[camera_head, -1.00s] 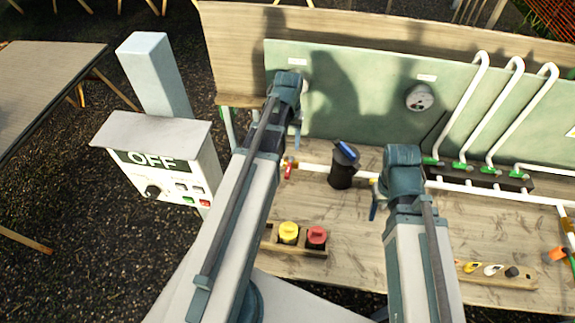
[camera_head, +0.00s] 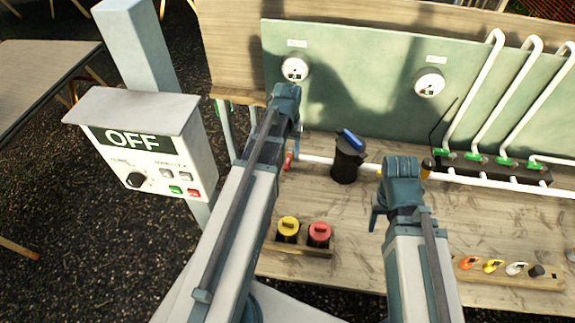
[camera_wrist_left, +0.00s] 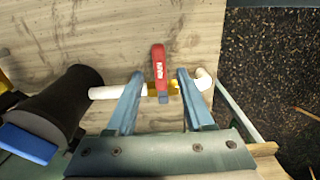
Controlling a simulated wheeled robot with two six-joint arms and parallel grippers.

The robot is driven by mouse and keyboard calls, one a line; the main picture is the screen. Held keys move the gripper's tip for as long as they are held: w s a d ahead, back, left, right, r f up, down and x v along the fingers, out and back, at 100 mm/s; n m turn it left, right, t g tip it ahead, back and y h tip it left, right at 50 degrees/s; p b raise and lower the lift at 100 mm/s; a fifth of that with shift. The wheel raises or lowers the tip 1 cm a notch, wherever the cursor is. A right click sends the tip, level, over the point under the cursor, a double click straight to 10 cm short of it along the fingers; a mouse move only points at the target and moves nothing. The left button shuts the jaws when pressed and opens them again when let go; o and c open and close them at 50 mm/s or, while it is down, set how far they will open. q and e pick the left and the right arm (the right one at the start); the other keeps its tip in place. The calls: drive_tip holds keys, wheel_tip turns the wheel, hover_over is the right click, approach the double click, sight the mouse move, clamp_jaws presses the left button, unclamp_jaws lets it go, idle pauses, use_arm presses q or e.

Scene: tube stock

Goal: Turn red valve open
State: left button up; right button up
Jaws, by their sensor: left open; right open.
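The red valve (camera_head: 289,161) sits at the left end of the white pipe (camera_head: 318,160), partly hidden by my left arm in the head view. In the left wrist view, its red handle (camera_wrist_left: 159,62) points up in the picture from a brass body (camera_wrist_left: 173,88) on the pipe. My left gripper (camera_head: 296,140) is open; in the wrist view its fingers (camera_wrist_left: 160,75) appear on either side of the handle, with gaps on both sides. My right gripper (camera_head: 377,212) is open and empty over the bench, right of the black canister.
A black canister with a blue top (camera_head: 346,160) stands on the pipe line between my grippers. A small tray (camera_head: 302,249) holds a yellow-capped and a red-capped container. A control box (camera_head: 150,160) reading OFF stands left. Green-handled valves (camera_head: 475,158) line the right.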

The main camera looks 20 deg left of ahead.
sight(289, 159)
use_arm(q)
drive_tip(key=shift+f+b, duration=0.8)
drive_tip(key=shift+f, duration=0.55)
use_arm(e)
wheel_tip(289, 159, down, 2)
drive_tip(key=shift+f, duration=0.25)
use_arm(q)
drive_tip(key=shift+r, duration=0.1)
clamp_jaws()
